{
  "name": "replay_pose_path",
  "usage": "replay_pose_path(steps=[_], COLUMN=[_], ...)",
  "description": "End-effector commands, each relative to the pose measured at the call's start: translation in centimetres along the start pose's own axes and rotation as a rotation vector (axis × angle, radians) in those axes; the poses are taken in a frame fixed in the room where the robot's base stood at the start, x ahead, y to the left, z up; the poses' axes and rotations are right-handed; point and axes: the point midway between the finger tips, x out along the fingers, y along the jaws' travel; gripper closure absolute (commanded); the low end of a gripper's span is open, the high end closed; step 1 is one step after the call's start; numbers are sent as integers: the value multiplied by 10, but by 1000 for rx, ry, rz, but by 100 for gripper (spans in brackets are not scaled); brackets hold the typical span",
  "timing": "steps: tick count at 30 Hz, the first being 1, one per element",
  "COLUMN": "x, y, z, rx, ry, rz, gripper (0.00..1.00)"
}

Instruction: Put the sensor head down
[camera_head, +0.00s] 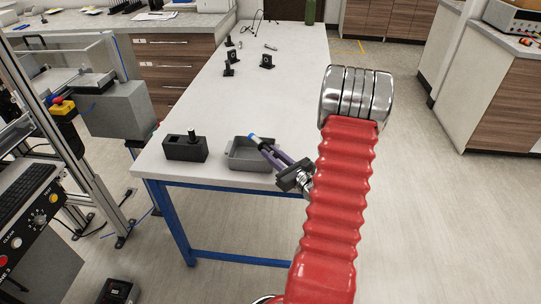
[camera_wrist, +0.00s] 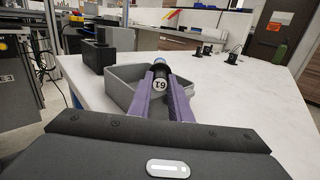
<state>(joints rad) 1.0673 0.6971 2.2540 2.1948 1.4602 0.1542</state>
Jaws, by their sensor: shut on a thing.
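My gripper (camera_head: 268,149) has purple fingers and reaches in from the right over the near end of the white table. In the wrist view its fingers (camera_wrist: 161,91) are shut on the sensor head (camera_wrist: 160,84), a small dark cylinder with a round white marked face toward the camera. Its light-blue end (camera_head: 252,138) points away from my gripper in the head view. The sensor head overlaps a grey open tray (camera_head: 237,163), which also shows in the wrist view (camera_wrist: 117,96). I cannot tell its exact height above the tray. The tray's inside is partly hidden.
A black block with an upright knob (camera_head: 185,150) stands left of the tray. Several small black fixtures (camera_head: 266,61) stand farther back on the table (camera_head: 215,105). The tabletop between is clear. A metal-framed machine (camera_head: 70,130) stands at the left.

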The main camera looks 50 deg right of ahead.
Motion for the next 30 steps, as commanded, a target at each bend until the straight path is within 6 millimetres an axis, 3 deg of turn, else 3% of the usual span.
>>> replay_pose_path(steps=[17, 18, 25, 30], x=[0, 0, -1, -1], y=[0, 1, 3, 4], z=[-13, -14, -16, -16], rx=[3, 3, 6, 8], ry=[7, 9, 12, 14], rz=[-1, -1, 3, 6], gripper=[100, 79, 64, 64])
